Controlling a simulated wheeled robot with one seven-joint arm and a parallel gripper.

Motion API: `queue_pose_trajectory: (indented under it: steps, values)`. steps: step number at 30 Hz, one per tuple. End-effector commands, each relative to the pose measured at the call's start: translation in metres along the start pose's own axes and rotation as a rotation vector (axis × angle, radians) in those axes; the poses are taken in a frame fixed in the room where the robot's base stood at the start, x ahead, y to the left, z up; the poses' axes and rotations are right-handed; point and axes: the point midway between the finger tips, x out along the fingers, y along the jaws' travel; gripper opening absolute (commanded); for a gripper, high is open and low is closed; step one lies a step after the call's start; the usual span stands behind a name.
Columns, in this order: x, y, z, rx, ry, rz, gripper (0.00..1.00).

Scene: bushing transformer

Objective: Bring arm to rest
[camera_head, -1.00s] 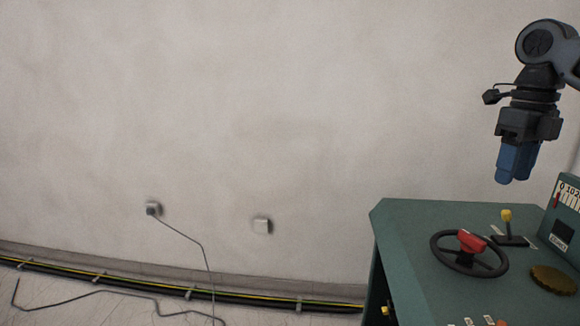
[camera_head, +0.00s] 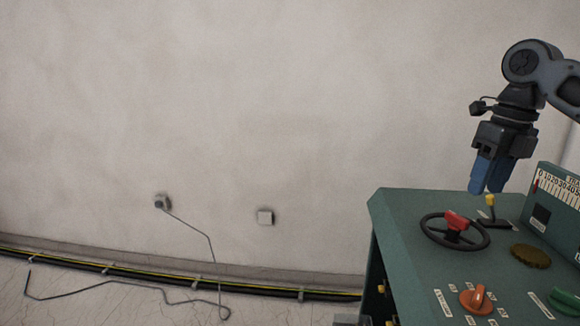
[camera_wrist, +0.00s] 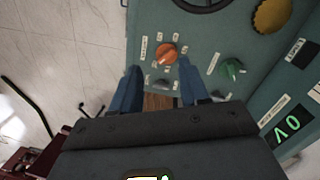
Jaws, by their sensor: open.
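My gripper (camera_head: 490,174) is at the upper right of the head view, pointing down with its blue fingers above the green control console (camera_head: 400,222). In the wrist view my gripper (camera_wrist: 157,90) shows two blue fingers spread apart with nothing between them. Past the fingertips lie an orange knob (camera_wrist: 166,52) and a green knob (camera_wrist: 232,68) on the console top. In the head view the fingers overlap the area by the yellow-tipped lever (camera_head: 490,201); I cannot tell the exact gap.
The left floor is mostly clear.

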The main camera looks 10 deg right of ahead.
Motion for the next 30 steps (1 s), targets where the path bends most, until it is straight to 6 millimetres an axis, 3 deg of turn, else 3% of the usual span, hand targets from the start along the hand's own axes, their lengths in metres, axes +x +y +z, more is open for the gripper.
queue_pose_trajectory:
  steps: [11, 21, 30]
  values:
    - [0.074, 0.073, 0.032, 0.162, -0.151, 0.177, 0.45]
    - [0.164, 0.197, 0.056, 0.556, -0.315, 0.55, 0.45]
    - [0.222, 0.28, 0.04, 1.001, -0.339, 0.899, 0.45]
